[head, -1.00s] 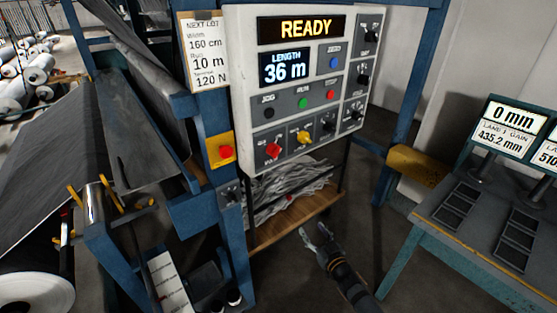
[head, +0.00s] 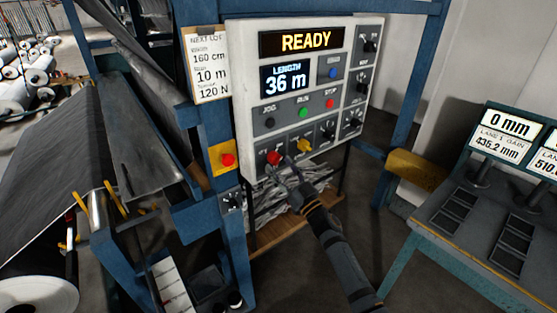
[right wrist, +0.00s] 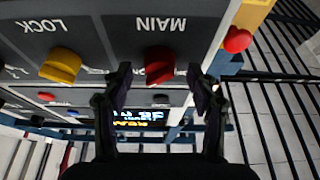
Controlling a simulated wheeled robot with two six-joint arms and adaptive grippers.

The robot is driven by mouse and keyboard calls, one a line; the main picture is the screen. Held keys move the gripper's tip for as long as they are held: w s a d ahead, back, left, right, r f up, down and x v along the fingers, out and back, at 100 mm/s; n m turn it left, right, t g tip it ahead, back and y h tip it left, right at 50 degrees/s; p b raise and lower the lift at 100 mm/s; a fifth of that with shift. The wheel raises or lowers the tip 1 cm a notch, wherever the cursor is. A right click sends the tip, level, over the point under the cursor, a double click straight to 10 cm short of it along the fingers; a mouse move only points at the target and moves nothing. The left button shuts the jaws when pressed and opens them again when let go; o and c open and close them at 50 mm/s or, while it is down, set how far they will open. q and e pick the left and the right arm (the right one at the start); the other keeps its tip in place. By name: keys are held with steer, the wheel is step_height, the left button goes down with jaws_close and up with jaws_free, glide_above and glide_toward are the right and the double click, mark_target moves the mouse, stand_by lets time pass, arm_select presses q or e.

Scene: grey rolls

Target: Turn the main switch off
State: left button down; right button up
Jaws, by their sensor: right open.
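The main switch is a red rotary knob (head: 273,157) at the lower left of the grey control panel (head: 240,60). In the right wrist view, which is upside down, the red knob (right wrist: 158,65) sits by the label MAIN. My right gripper (head: 281,171) is at the panel's lower edge, close to the knob. In the wrist view its open fingers (right wrist: 160,82) stand one on each side of the red knob, with gaps between. I cannot tell whether any finger touches it. My left gripper is out of view.
A yellow LOCK knob (head: 304,146) sits beside the main switch; it also shows in the wrist view (right wrist: 60,65). A red button on a yellow box (head: 227,159) is on the blue post to the left. The display (head: 301,40) reads READY.

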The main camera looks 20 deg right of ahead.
steer(key=shift+x, duration=0.8)
steer(key=c, duration=1.2)
